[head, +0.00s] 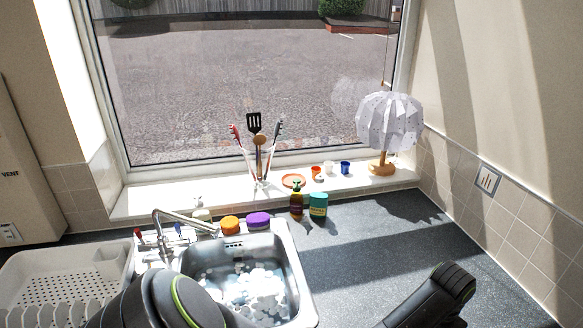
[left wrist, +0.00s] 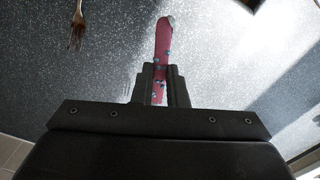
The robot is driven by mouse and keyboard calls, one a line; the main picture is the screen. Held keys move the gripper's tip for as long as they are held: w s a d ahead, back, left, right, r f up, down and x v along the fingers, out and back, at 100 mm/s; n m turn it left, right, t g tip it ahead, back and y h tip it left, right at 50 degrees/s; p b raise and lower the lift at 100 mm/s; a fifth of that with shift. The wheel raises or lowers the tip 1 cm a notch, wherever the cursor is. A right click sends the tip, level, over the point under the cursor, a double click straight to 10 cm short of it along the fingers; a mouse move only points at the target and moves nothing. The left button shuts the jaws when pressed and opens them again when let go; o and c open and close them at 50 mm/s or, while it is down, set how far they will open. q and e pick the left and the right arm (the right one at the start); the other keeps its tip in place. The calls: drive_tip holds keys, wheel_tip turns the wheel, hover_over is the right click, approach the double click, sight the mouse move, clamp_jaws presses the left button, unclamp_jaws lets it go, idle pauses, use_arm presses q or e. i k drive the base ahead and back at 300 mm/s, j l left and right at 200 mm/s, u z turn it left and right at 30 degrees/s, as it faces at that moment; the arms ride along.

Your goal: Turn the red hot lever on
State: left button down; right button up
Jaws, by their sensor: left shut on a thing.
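The red hot lever (head: 138,233) shows as a small red spot left of the metal tap (head: 180,219) behind the sink. A blue lever (head: 178,229) is on the other side of the tap's base. In the left wrist view, my left gripper (left wrist: 160,72) is shut on a pink handle with blue spots (left wrist: 163,40), over speckled worktop. Its far end is pale and rounded. In the head view my left arm covers part of the sink front, and its gripper is hidden. My right gripper is out of view; only a dark arm link shows at lower right.
The sink (head: 295,272) holds water with bright patches. A white dish rack (head: 65,262) stands left of it. Orange (head: 229,224) and purple (head: 258,219) sponges sit behind the sink. A fork (left wrist: 78,28) lies on the worktop. The worktop right of the sink is mostly clear.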

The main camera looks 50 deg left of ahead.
sight(143, 246)
drive_tip(key=j+u, duration=0.15)
drive_tip(key=u, duration=0.25)
drive_tip(key=j+u, duration=0.15)
drive_tip(key=u, duration=0.2)
drive_tip(key=j+u, duration=0.15)
drive_tip(key=u, duration=0.25)
drive_tip(key=j+u, duration=0.15)
drive_tip(key=u, duration=0.2)
